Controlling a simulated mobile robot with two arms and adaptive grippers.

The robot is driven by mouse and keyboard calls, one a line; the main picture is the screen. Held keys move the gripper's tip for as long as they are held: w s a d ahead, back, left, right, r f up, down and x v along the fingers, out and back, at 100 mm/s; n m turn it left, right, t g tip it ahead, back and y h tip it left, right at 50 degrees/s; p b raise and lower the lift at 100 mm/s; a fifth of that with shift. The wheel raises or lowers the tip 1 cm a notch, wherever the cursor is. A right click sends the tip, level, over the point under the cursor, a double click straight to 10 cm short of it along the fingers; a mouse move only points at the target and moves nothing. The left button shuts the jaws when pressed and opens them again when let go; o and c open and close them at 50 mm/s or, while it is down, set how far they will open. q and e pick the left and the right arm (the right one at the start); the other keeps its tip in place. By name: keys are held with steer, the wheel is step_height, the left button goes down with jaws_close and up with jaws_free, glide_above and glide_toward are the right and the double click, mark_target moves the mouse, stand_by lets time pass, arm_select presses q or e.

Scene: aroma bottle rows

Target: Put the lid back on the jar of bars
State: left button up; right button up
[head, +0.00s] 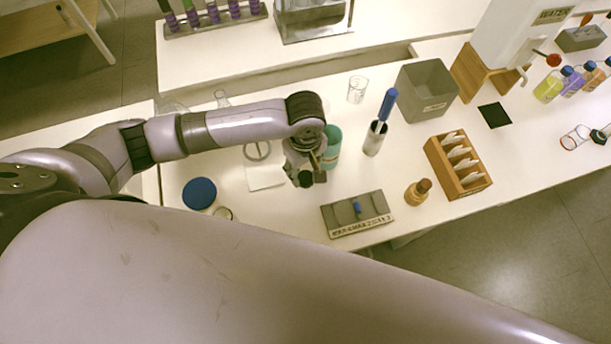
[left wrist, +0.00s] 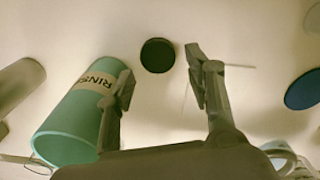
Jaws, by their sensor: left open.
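My left gripper (head: 306,177) is open above the bench beside the green rinse cup (head: 332,146). In the left wrist view, its fingers (left wrist: 160,82) are apart with nothing between them. A small dark round disc (left wrist: 158,55), which looks like a lid, lies on the bench just beyond the fingertips. In the head view I cannot tell it from the dark gripper parts. A small round glass jar (head: 225,213), probably the jar of bars, stands left of the gripper, partly hidden by my own body. I cannot make out its contents. My right gripper is not in view.
A larger blue disc (head: 199,193) lies near the jar. A white sheet (head: 265,177) lies left of the gripper. To the right are a blue-handled brush in a holder (head: 373,141), a grey device (head: 357,213), a brown bottle (head: 415,196) and a wooden rack (head: 458,165).

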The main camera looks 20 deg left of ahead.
mark_target(306, 178)
arm_select(q)
steer(key=shift+w+d+f+p, duration=0.1)
steer(key=shift+f+p, duration=0.2)
steer(key=shift+f, duration=1)
steer(key=shift+w+f+p, duration=0.1)
steer(key=shift+f+p, duration=0.15)
steer(key=shift+f, duration=1.05)
steer(key=c, duration=0.5)
steer(key=shift+c, duration=0.2)
step_height(306, 178, up, 20)
steer(key=b, duration=0.1)
